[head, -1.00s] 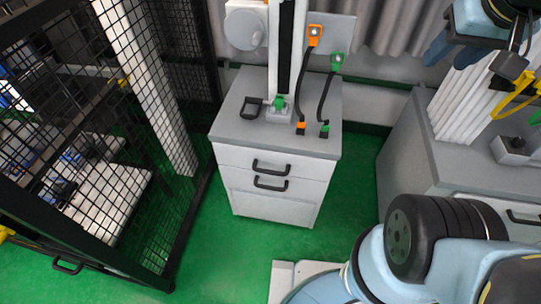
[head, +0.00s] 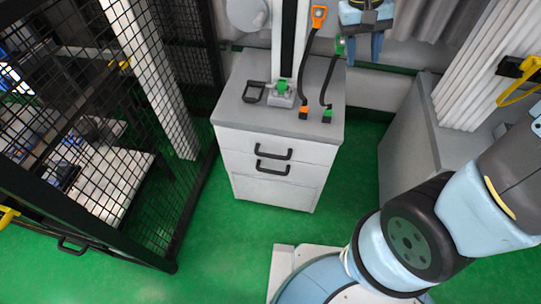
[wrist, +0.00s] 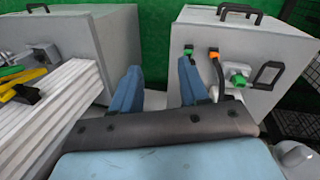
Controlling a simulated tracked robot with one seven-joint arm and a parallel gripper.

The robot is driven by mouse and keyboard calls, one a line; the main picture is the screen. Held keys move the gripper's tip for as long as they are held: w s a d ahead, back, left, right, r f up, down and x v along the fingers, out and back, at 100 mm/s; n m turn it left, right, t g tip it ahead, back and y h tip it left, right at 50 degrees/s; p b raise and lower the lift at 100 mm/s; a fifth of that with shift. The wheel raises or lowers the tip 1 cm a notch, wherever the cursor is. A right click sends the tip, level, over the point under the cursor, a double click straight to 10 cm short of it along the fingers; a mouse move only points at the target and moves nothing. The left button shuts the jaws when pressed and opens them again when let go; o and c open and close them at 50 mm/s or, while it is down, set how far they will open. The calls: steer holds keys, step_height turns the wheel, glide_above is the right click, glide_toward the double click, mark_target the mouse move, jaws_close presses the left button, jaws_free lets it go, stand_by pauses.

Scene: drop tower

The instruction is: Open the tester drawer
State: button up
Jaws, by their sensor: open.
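The tester cabinet (head: 232,150) is grey-white and stands in the middle of the head view. Its front has two black bar handles, an upper one (head: 273,154) and a lower one (head: 272,167), close together. The drawer fronts look shut. My gripper (head: 362,55) is at the top right of the cabinet, above and behind its back right corner, with blue fingers pointing down. The fingers are apart and empty. In the wrist view the open fingers (wrist: 158,90) point towards the gap beside the cabinet (wrist: 262,50), whose handle shows at the top.
On the cabinet top are a column, a green-knobbed block (head: 282,92), a black loop handle (head: 253,93) and two cables with orange and green plugs. A mesh cage (head: 120,150) stands at left. Another cabinet (head: 408,140) stands at right. Green floor before the cabinet is free.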

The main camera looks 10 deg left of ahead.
steer(key=s+a+f+n+t+h, duration=0.1)
steer(key=a+f+n+t+h, duration=0.15)
steer(key=a+f+h, duration=1.1)
steer(key=s+a+f+n+t+y, duration=0.1)
steer(key=s+a+f+t+y, duration=0.3)
steer(key=f, duration=0.6)
steer(key=s+a+f+n+t+h, duration=0.1)
steer(key=a+f+n, duration=0.1)
steer(key=a+f, duration=0.55)
steer(key=n+t+y, duration=0.4)
steer(key=n+t, duration=0.1)
steer(key=t, duration=0.5)
glide_toward(271, 157)
steer(key=x, duration=1)
steer(key=shift+w+f, duration=0.3)
steer(key=shift+w, duration=0.1)
steer(key=shift+c, duration=0.4)
jaws_close()
